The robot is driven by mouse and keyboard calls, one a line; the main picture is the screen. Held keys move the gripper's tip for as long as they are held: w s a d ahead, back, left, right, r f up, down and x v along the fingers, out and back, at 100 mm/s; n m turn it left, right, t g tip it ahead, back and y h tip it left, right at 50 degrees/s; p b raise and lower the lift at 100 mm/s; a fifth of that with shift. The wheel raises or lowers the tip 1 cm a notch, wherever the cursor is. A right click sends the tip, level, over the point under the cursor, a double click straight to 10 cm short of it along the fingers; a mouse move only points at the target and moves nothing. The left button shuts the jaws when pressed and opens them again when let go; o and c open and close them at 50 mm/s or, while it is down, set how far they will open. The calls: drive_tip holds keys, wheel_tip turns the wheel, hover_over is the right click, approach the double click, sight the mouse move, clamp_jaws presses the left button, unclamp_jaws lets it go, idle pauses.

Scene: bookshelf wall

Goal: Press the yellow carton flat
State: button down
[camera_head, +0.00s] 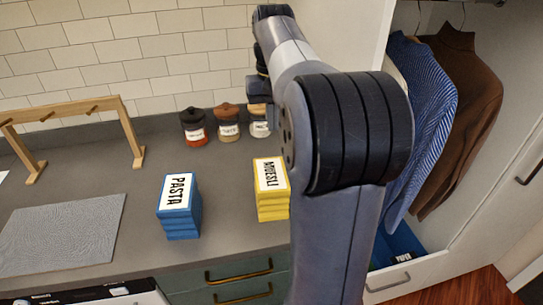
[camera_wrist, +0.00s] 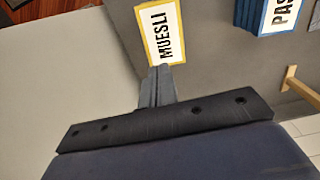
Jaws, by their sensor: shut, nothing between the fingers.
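The yellow carton (camera_head: 273,205) labelled MUESLI stands upright on the grey counter, with ridged sides like folds. In the wrist view its labelled top (camera_wrist: 160,30) shows at the upper middle. My gripper (camera_wrist: 162,70) is shut and empty, its fingertips showing at the near edge of the carton's top in that view. I cannot tell the gap between them. In the head view my arm covers the area right of the carton, and the fingers cannot be made out.
A blue PASTA carton (camera_head: 180,212) stands left of the yellow one; it also shows in the wrist view (camera_wrist: 260,15). Several jars (camera_head: 228,124) stand behind by the tiled wall. A wooden rack (camera_head: 75,109) and a grey mat (camera_head: 62,236) are at left. An open wardrobe with clothes is at right.

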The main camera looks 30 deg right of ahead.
sight(273, 174)
drive_tip(key=shift+s, duration=0.1)
wheel_tip(273, 174, down, 14)
idle(0.8)
wheel_tip(273, 174, down, 8)
drive_tip(key=b, duration=0.4)
drive_tip(key=shift+f, duration=0.15)
